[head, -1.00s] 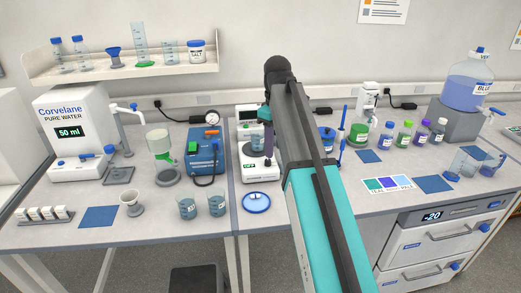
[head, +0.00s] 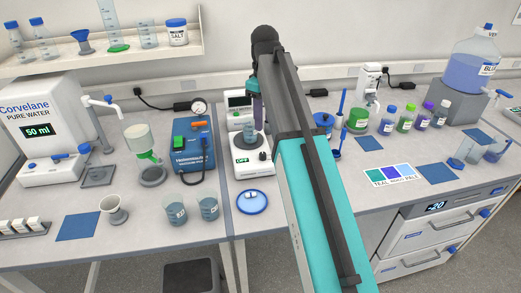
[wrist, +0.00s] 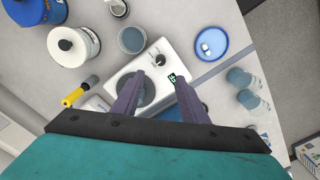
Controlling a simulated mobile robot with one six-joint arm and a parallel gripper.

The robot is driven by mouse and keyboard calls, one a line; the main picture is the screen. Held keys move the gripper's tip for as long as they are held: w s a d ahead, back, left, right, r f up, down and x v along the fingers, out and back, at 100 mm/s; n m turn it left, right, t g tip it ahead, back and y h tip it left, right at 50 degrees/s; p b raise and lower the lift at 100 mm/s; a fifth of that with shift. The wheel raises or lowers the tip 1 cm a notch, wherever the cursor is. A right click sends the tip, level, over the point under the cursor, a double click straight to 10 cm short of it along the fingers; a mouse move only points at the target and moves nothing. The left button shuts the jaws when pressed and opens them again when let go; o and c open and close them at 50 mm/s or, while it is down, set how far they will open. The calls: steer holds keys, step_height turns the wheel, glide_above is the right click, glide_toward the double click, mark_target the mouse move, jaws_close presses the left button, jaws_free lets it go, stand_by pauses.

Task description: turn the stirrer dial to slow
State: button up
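The stirrer (head: 252,168) is a white box on the bench with a small lit display (head: 242,160) reading OFF in green. Its black dial (wrist: 160,60) is beside the display in the wrist view, just ahead of my fingertips. In the head view my arm hides part of the area right of the stirrer.
A blue dish (head: 252,201) with small white pieces lies in front of the stirrer. Two beakers (head: 176,213) stand to its left, front. A blue pump unit (head: 192,151) stands to the left. A grey-blue vessel (wrist: 132,40) and white jar (wrist: 72,46) are close by.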

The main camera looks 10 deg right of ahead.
mark_target(263, 154)
steer(key=shift+a+f, duration=0.15)
steer(key=shift+f, duration=0.05)
steer(key=shift+f+p, duration=1.8)
steer(key=shift+f, duration=4.95)
jaws_close()
